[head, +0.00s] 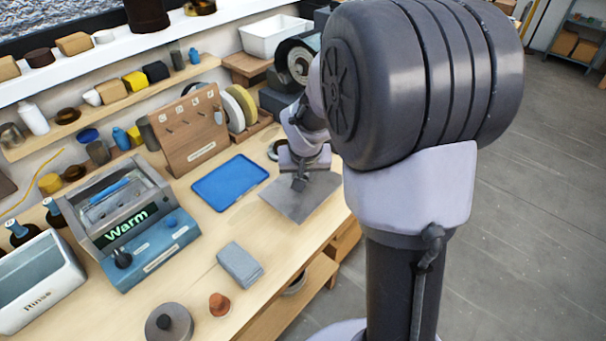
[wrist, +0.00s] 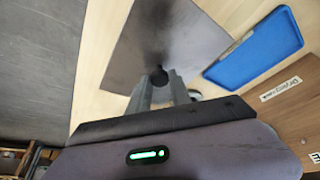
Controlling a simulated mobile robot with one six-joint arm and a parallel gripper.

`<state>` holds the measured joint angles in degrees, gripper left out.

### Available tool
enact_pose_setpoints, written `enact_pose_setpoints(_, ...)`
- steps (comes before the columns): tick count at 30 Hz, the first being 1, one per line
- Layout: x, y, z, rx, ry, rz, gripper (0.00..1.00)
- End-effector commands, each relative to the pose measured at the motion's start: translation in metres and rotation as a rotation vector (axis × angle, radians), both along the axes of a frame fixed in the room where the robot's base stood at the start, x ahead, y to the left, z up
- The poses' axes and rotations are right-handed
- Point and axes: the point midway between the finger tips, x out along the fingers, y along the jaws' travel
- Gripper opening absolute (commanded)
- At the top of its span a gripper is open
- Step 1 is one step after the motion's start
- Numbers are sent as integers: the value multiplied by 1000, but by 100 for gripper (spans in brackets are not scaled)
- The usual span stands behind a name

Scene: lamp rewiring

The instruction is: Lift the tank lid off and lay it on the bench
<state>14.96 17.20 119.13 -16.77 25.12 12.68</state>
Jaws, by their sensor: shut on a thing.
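The tank lid (head: 303,203) is a flat grey square plate at the right part of the bench, near its front edge. My gripper (head: 299,181) is above it, shut on its small dark knob. In the wrist view my gripper's fingers (wrist: 160,90) close around the knob, and the lid (wrist: 150,35) spreads out beyond them. I cannot tell whether the lid touches the bench (head: 200,262) or hangs just over it. The tank (head: 143,222), a blue and grey box with a "Warm" display, stands open at the left with a blue item inside.
A blue tray (head: 230,182) lies just left of the lid; it also shows in the wrist view (wrist: 262,45). A wooden rack (head: 190,133) stands behind it. A grey block (head: 240,265), a round dark lidded pot (head: 170,322) and a "Rinse" basin (head: 38,283) are farther left.

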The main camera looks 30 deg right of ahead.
Motion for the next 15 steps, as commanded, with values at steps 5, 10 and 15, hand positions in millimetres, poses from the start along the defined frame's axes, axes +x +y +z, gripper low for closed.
enact_pose_setpoints(5,0,0,1,0,1,0,0)
enact_pose_setpoints(10,0,0,-11,0,1,0,0)
enact_pose_setpoints(15,0,0,-30,0,1,2,0)
